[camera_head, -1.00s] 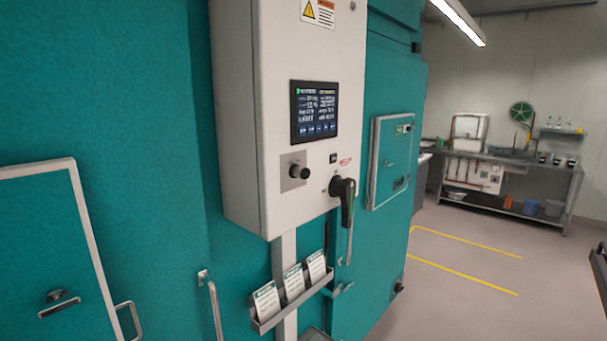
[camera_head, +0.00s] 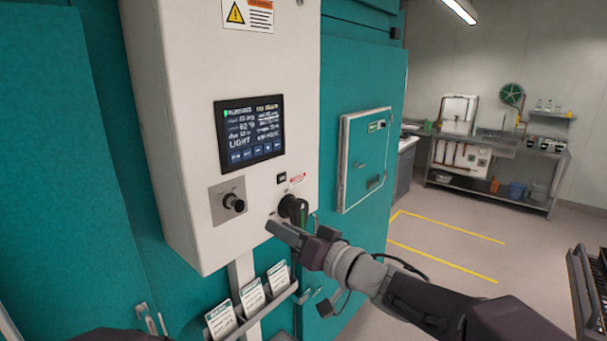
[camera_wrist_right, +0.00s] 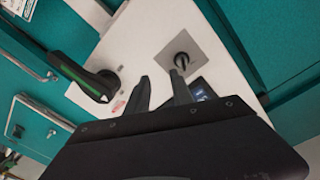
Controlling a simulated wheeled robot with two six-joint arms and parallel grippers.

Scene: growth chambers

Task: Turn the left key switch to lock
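The left key switch is a black round knob (camera_head: 233,202) on a square grey plate, low on the white control cabinet (camera_head: 190,130). It also shows in the right wrist view (camera_wrist_right: 183,59), just beyond the fingertips. My right gripper (camera_head: 282,230) is to the right of the switch and a little lower, in front of the cabinet. In the right wrist view its two fingers (camera_wrist_right: 160,76) are apart with nothing between them. The right finger appears near the knob, but I cannot tell whether they touch. My left gripper is not in view.
A black rotary handle with a green stripe (camera_wrist_right: 75,72) is close beside the right gripper; it is partly visible in the head view (camera_head: 297,210). A lit screen (camera_head: 250,132) is above the switch. A card rack (camera_head: 262,308) hangs below. Open floor lies to the right.

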